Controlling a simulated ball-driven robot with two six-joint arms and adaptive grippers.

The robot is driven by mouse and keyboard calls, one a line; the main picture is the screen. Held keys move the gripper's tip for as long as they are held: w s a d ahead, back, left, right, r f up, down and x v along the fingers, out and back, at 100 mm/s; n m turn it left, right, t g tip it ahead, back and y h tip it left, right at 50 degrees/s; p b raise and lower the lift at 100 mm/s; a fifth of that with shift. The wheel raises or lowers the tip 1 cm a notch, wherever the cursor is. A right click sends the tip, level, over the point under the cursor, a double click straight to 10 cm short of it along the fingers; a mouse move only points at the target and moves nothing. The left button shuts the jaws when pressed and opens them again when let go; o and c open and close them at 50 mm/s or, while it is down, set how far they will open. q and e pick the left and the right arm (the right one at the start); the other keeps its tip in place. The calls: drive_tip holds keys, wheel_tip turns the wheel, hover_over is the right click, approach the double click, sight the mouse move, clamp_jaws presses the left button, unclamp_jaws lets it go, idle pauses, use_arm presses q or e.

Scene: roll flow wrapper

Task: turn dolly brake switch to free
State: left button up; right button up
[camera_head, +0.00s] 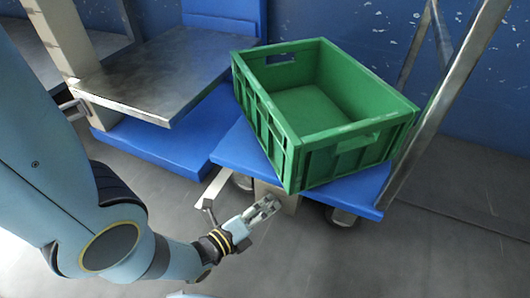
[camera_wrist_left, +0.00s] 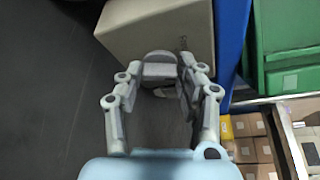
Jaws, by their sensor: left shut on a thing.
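The dolly (camera_head: 236,150) is a low blue platform on casters with a green crate on top. A beige brake box (camera_head: 289,203) sits under its front edge and fills the top of the left wrist view (camera_wrist_left: 150,25). A grey brake switch (camera_wrist_left: 159,58) sticks out of the box's face. My left gripper (camera_head: 267,207) is at that face. In the left wrist view its two fingertips (camera_wrist_left: 160,76) are on either side of the switch, shut on it. The switch is hidden by the fingers in the head view, and its setting cannot be read. My right gripper is not in view.
The green crate (camera_head: 290,122) overhangs the dolly's front edge, close above my gripper. A metal table (camera_head: 160,75) on a blue base stands at left, and a metal post (camera_head: 440,110) at right. Cardboard boxes (camera_wrist_left: 250,150) show in the left wrist view. The grey floor in front is clear.

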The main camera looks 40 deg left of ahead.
use_arm(q)
drive_tip(key=o, duration=1.2)
drive_tip(key=shift+c, duration=0.2)
drive_tip(key=shift+m, duration=0.3)
